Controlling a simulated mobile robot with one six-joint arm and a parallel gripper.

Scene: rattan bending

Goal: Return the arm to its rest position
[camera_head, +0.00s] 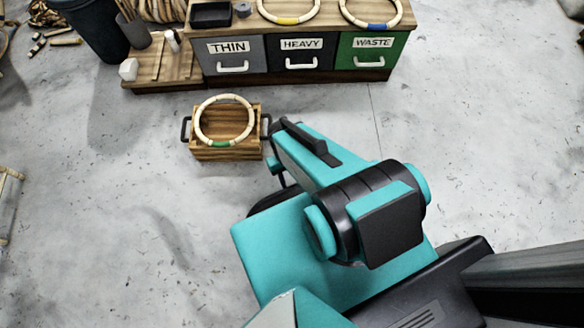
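My teal and black arm is folded over the lower middle and right of the head view, above my own base. Its upper link points up and left, towards the wooden crate (228,153). A small teal and black part shows at the left edge of that link, but I cannot make out fingers there. My gripper is hidden, so its opening and anything in it cannot be seen. A pale ring with a green band (201,128) rests in or on the crate, leaning on its rim. The crate's right handle is close to my arm in the picture.
A cabinet (300,85) at the top has THIN, HEAVY and WASTE drawers, all shut. Two rings, one with a yellow band (288,21) and one with blue (377,26), lie on it. A low wooden stand (150,83) is left of it. Bare floor surrounds the crate.

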